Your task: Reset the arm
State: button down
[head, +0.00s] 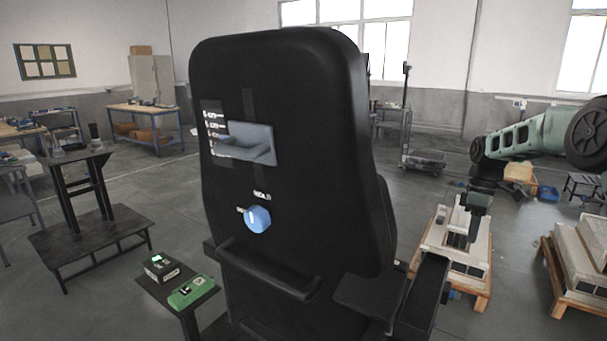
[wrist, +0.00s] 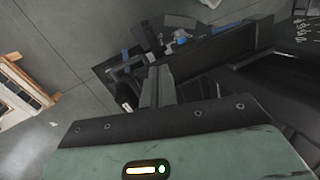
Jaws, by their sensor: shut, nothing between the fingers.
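My arm enters the head view from the right edge, green with black joints, and bends down at its end. My gripper (head: 472,232) hangs there, pointing down, to the right of the black column with its tall back panel. In the wrist view my gripper's fingers (wrist: 157,75) are together, with nothing seen between them. The green wrist housing with a lit white bar and a green light fills the bottom of that view.
The tall black panel (head: 290,190) stands close in front, with a blue knob (head: 257,219) and a grey handle (head: 252,143). White blocks on a wooden pallet (head: 484,302) stand at the right. A green box (head: 193,291) lies on a low stand at the left. Grey floor lies between.

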jog(key=s+a+r+m+t, duration=0.1)
jog(key=s+a+m+t, duration=0.2)
jog(key=s, duration=0.7)
jog(key=s+a+r+m+h, duration=0.1)
jog(key=s+a+m, duration=0.25)
jog(key=s, duration=0.65)
jog(key=s+a+r+m+t, duration=0.2)
jog(key=s+a+m, duration=0.15)
jog(key=s, duration=0.55)
jog(key=s+a+f+n+g+b, duration=0.1)
jog(key=s+a+n+b, duration=0.1)
jog(key=s+a+n, duration=0.2)
jog(key=s+a+f+n+g+b, duration=0.1)
jog(key=s+a+n, duration=0.3)
jog(key=s+a, duration=0.5)
jog(key=a+b, duration=0.1)
jog(key=a, duration=0.5)
jog(key=shift+s+f+g, duration=0.3)
jog(key=shift+s+f, duration=0.1)
